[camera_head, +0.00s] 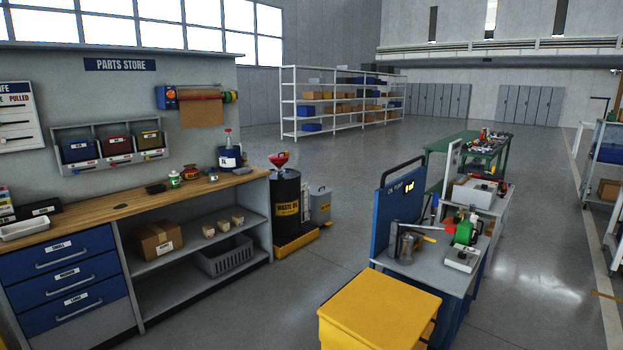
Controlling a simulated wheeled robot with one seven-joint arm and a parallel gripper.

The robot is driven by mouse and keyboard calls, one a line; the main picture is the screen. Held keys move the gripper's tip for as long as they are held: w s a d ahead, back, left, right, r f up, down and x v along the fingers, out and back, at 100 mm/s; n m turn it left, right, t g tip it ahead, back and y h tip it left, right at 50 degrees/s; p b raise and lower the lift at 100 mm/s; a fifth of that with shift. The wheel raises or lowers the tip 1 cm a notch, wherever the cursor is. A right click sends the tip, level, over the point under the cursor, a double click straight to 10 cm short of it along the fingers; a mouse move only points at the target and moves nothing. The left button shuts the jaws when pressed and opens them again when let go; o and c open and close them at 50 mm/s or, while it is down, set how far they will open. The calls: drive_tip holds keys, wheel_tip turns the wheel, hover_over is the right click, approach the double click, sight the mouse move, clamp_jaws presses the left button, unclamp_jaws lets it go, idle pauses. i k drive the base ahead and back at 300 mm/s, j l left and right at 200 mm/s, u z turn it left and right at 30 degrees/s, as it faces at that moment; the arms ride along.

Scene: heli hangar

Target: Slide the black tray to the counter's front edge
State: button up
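The wooden counter (110,208) runs along the left wall above blue drawers and grey shelves. A low black tray or bin (42,211) with a white label sits on it at the far left, behind a white tray (25,229). A small flat black object (156,189) lies farther right, near the counter's back; I cannot tell whether it is a tray. Both black things are back from the front edge. My gripper is not in view.
On the counter stand a green-and-white can (174,180), a red object (190,174) and a blue-and-white container (230,157). A black waste oil drum (286,203) is at the counter's right end. A yellow flat-topped block (380,308) is front right. Floor between is clear.

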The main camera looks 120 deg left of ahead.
sight(156, 190)
drive_tip(key=u, duration=4.7)
drive_tip(key=i+j+u, duration=0.35)
drive_tip(key=i, duration=0.55)
drive_tip(key=i+u, duration=0.4)
drive_tip(key=i, duration=0.5)
drive_tip(key=i+l+z, duration=0.15)
drive_tip(key=i+z, duration=0.2)
drive_tip(key=i, duration=0.15)
drive_tip(key=i+z, duration=0.35)
drive_tip(key=i, duration=0.15)
drive_tip(key=i+z, duration=0.3)
drive_tip(key=i, duration=0.2)
drive_tip(key=i+l+u, duration=0.15)
drive_tip(key=i+l, duration=0.2)
drive_tip(key=i+l+u, duration=0.1)
drive_tip(key=i+l, duration=0.25)
drive_tip(key=i+l+u, duration=0.15)
drive_tip(key=i+l, duration=0.15)
drive_tip(key=l, duration=0.25)
drive_tip(key=i+l+u, duration=0.1)
drive_tip(key=i+l, duration=0.2)
drive_tip(key=l, duration=0.2)
